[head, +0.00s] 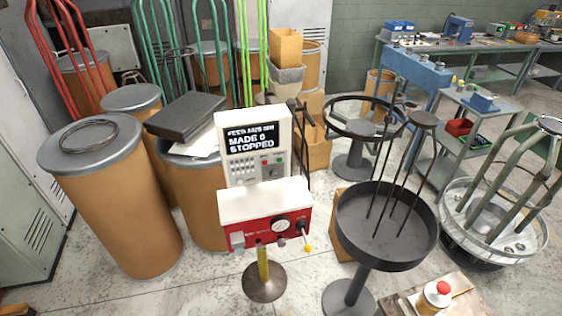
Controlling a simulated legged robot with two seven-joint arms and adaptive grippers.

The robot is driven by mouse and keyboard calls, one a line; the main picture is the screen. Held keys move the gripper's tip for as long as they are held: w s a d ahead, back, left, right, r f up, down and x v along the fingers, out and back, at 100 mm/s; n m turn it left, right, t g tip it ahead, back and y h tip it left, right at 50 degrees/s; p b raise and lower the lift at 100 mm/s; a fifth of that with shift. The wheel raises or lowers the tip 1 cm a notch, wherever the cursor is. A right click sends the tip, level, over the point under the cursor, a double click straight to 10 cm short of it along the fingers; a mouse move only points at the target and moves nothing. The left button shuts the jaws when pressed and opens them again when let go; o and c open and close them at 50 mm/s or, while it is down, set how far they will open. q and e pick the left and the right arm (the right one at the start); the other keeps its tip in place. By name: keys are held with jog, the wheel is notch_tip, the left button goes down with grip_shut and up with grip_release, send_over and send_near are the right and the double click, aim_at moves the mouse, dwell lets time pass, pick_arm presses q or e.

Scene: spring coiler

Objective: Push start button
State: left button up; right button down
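A white control console (254,146) stands near the middle of the head view. Its black screen (251,137) has white text reading "MADE 0" and "STOPPED", with a feed line above. Below the screen is a button panel (256,168) with several small buttons on the left and a few small coloured controls on the right, red among them. The controls are too small to tell which one is the start button. Neither of my grippers shows.
Brown drums (118,200) with grey lids stand to the left. A dark round tray (386,228) on a stand is to the right. A small table (462,297) with a red-topped container (434,297) is at the bottom right. Bare floor shows in front of the console.

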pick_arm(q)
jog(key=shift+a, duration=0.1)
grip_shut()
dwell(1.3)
